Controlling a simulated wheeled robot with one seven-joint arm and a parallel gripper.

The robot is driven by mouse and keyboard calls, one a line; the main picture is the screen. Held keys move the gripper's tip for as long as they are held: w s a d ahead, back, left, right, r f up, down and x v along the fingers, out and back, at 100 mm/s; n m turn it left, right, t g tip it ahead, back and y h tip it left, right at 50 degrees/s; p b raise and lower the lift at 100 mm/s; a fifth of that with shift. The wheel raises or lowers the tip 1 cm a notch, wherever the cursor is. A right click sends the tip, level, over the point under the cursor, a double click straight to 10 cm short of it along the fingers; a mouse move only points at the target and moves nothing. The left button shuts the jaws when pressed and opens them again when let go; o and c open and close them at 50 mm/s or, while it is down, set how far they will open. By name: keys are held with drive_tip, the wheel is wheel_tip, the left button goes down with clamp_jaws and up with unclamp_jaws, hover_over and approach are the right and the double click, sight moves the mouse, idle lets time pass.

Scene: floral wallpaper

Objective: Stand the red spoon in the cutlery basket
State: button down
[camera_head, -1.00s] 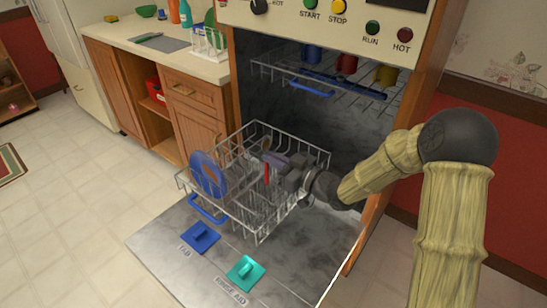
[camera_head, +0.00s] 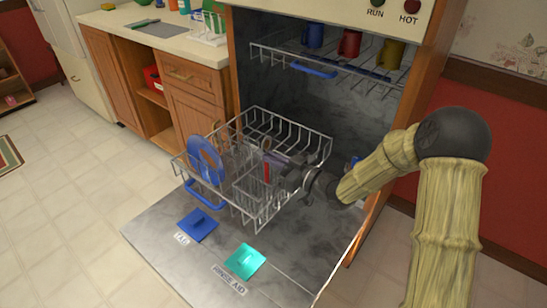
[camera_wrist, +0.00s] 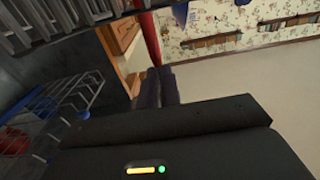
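The red spoon (camera_head: 267,172) hangs roughly upright, its red part below my gripper (camera_head: 272,156). In the wrist view the red spoon (camera_wrist: 148,38) runs from between the dark fingers (camera_wrist: 158,86), which look closed on it. The cutlery basket (camera_head: 248,196) is a grey wire box in the pulled-out lower rack (camera_head: 258,222), and the spoon's red part shows over it. Grey slats (camera_wrist: 60,18), seemingly of the basket, fill the wrist view's top left. I cannot tell whether the spoon's lower end is inside the basket.
A blue plate (camera_head: 206,163) stands in the rack's left side. The upper rack (camera_head: 345,78) holds blue, red (camera_head: 349,43) and yellow mugs. Blue (camera_head: 197,225) and teal (camera_head: 245,261) tabs lie on the open door (camera_head: 160,235). A counter (camera_head: 140,38) stands at the left.

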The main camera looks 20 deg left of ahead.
drive_tip(key=shift+f+b, duration=0.35)
drive_tip(key=shift+f, duration=0.4)
drive_tip(key=c, duration=1.5)
unclamp_jaws()
drive_tip(key=shift+c, duration=0.2)
drive_tip(key=shift+d, duration=0.1)
drive_tip(key=p+v, duration=0.2)
drive_tip(key=v, duration=1.5)
drive_tip(key=shift+s+d+f, duration=0.1)
drive_tip(key=shift+s, duration=0.05)
